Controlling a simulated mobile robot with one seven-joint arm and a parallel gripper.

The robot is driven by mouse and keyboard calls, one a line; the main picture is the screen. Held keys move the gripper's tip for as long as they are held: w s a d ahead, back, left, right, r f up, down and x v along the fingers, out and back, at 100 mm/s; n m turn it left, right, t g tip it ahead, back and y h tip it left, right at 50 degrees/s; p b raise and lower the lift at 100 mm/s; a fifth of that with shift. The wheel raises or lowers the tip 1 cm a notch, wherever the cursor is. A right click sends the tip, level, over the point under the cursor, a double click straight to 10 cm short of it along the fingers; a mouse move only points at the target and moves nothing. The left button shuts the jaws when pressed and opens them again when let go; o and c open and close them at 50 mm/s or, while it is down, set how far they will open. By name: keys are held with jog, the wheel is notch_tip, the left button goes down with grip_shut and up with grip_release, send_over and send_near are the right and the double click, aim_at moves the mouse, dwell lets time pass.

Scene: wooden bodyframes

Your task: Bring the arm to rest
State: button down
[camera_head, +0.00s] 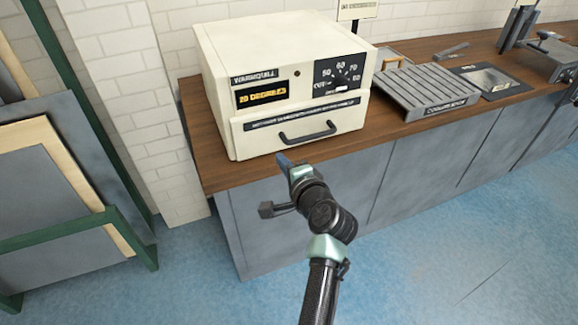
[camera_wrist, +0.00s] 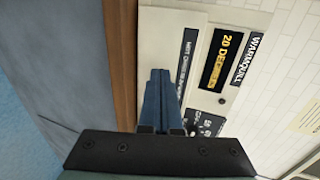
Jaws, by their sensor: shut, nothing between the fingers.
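My gripper (camera_head: 283,160) is at the end of my arm, in front of the counter's front edge in the head view. It appears just below the drawer of a cream oven-like box (camera_head: 270,60) labelled Warmquill. In the wrist view my gripper (camera_wrist: 160,75) shows two blue fingers side by side, shut with nothing between them. Beyond them are the box's drawer front (camera_wrist: 155,35) and its amber display (camera_wrist: 221,60). I cannot tell how far the fingertips are from the drawer front.
The wooden counter (camera_head: 400,150) runs along the white brick wall. A grey ribbed tray (camera_head: 425,90) sits right of the box, with a flat plate (camera_head: 490,80) and a clamp-like device (camera_head: 550,55) farther right. A green rack (camera_head: 60,235) with panels stands left. Blue floor lies in front.

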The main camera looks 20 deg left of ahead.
jog(key=shift+v, duration=1.7)
jog(key=s+d+r+n+t+h+p, duration=0.1)
jog(key=d+r+n+t+h+p, duration=0.25)
jog(key=r, duration=1.55)
jog(key=d+r+n+t+p, duration=0.35)
jog(key=d+r+t, duration=0.3)
jog(key=r, duration=1.15)
jog(key=s+d+r+n+t+h+p, duration=0.1)
jog(key=s+d+r+t+h+p, duration=0.1)
jog(key=s+r, duration=0.6)
jog(key=s+d+r+n+t+h+p, duration=0.1)
jog(key=s+d+r+t+h, duration=0.3)
jog(key=r, duration=1.2)
jog(key=s+d+t+p, duration=0.1)
jog(key=s+d, duration=0.2)
jog(key=s, duration=0.2)
jog(key=shift+s+r+h+p, duration=0.2)
jog(key=shift+r+h+p, duration=0.05)
jog(key=shift+h+p, duration=0.1)
jog(key=shift+d, duration=0.1)
